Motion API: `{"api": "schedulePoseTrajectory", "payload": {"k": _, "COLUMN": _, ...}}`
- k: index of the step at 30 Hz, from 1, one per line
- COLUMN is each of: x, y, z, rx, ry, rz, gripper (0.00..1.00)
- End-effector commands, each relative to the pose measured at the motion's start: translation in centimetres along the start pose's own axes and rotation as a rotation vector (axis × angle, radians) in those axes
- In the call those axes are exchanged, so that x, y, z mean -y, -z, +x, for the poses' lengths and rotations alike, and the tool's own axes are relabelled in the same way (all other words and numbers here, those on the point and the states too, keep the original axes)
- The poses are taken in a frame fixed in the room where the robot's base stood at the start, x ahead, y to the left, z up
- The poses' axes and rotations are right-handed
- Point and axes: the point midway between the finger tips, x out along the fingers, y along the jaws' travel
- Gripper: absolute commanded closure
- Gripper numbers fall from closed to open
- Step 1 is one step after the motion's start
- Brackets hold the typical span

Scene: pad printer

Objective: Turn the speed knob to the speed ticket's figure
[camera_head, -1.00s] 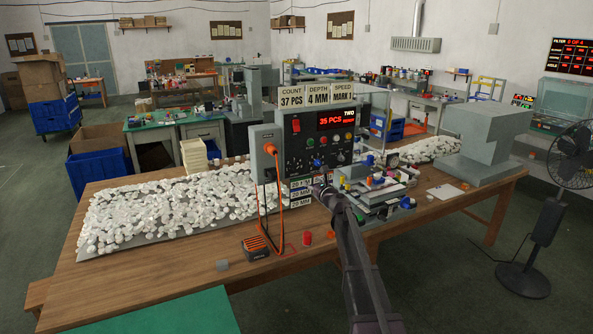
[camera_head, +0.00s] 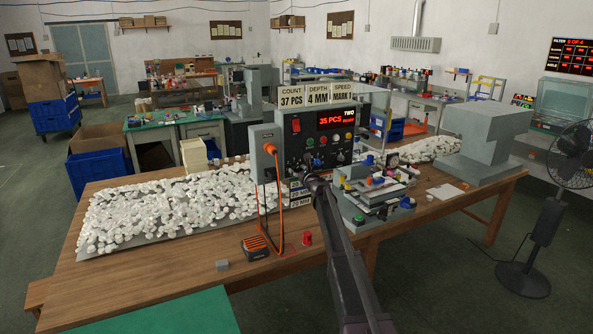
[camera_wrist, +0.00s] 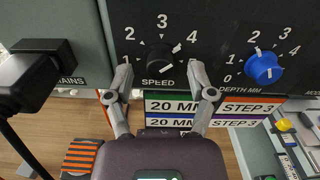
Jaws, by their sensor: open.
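The black speed knob (camera_wrist: 158,56) is on the dark panel in the wrist view, above the word SPEED, with figures 1 to 4 visible around it. Its white pointer mark aims up and right, towards the 4. My gripper (camera_wrist: 160,70) is open, its fingers at the lower left and lower right of the knob; I cannot tell whether they touch it. In the head view my gripper (camera_head: 313,180) is at the panel's lower left and hides the knob. The speed ticket (camera_head: 343,94) on top of the printer appears to read MARK 1; its print is small.
The blue depth knob (camera_wrist: 263,67) is right of the speed knob. A black mains plug (camera_wrist: 35,75) juts out at the left. Step labels (camera_wrist: 185,106) sit below the panel. White parts (camera_head: 160,210) cover the bench's left; an orange-black device (camera_head: 256,246) lies in front.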

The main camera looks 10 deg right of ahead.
Motion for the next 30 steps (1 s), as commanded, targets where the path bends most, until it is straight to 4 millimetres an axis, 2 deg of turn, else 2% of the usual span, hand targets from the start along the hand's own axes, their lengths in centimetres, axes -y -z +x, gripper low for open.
{"api": "schedulePoseTrajectory", "payload": {"k": 3, "x": 0.01, "y": 0.0, "z": 0.74, "rx": 0.0, "ry": 0.0, "rz": 0.0, "gripper": 0.29}}
{"api": "schedulePoseTrajectory", "payload": {"k": 14, "x": -0.03, "y": 0.0, "z": 0.87, "rx": 0.0, "ry": 0.0, "rz": 0.0, "gripper": 0.29}}
{"api": "schedulePoseTrajectory", "payload": {"k": 17, "x": -0.03, "y": 0.0, "z": 0.87, "rx": 0.0, "ry": 0.0, "rz": 0.0, "gripper": 0.56}}
{"api": "schedulePoseTrajectory", "payload": {"k": 21, "x": -0.03, "y": 0.0, "z": 0.87, "rx": 0.0, "ry": 0.0, "rz": 0.0, "gripper": 0.98}}
{"api": "schedulePoseTrajectory", "payload": {"k": 30, "x": 0.06, "y": 0.0, "z": 0.84, "rx": 0.0, "ry": 0.0, "rz": -0.006, "gripper": 1.0}}
